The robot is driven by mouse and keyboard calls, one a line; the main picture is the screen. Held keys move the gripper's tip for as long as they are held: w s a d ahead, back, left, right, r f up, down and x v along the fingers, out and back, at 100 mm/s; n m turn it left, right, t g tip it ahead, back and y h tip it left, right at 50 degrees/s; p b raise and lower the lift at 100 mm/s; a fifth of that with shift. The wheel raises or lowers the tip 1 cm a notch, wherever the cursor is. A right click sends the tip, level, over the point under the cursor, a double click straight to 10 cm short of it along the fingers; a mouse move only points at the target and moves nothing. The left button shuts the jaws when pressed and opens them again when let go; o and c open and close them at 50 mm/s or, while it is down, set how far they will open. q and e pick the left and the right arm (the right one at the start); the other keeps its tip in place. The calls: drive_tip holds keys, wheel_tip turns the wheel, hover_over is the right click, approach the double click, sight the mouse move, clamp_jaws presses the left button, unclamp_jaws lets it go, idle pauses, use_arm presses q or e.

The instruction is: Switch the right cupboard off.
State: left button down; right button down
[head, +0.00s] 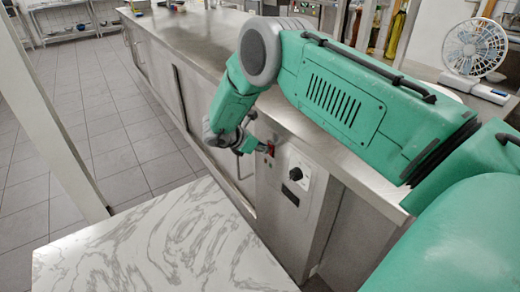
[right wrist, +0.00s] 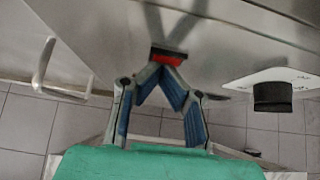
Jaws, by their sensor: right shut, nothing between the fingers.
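The right cupboard (head: 277,216) is a steel unit under the counter, with a red switch (head: 271,149) near the top of its front panel. The switch also shows in the right wrist view (right wrist: 167,56), with a dark strip along one edge. My right gripper (head: 264,148) is shut and empty, its tips at the red switch. In the right wrist view its blue-padded fingers (right wrist: 163,66) converge right at the switch and cover part of its lower edge. I cannot tell whether they touch it. My left gripper is out of view.
A black knob (head: 296,174) on a white plate sits right of the switch. A bar handle (right wrist: 44,66) stands out at left in the wrist view. A marble table top (head: 150,250) lies in front. The steel counter (head: 195,38) carries a fan (head: 475,48).

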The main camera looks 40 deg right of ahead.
drive_tip(key=shift+r+p, duration=0.35)
drive_tip(key=shift+r, duration=0.45)
drive_tip(key=shift+a, duration=0.1)
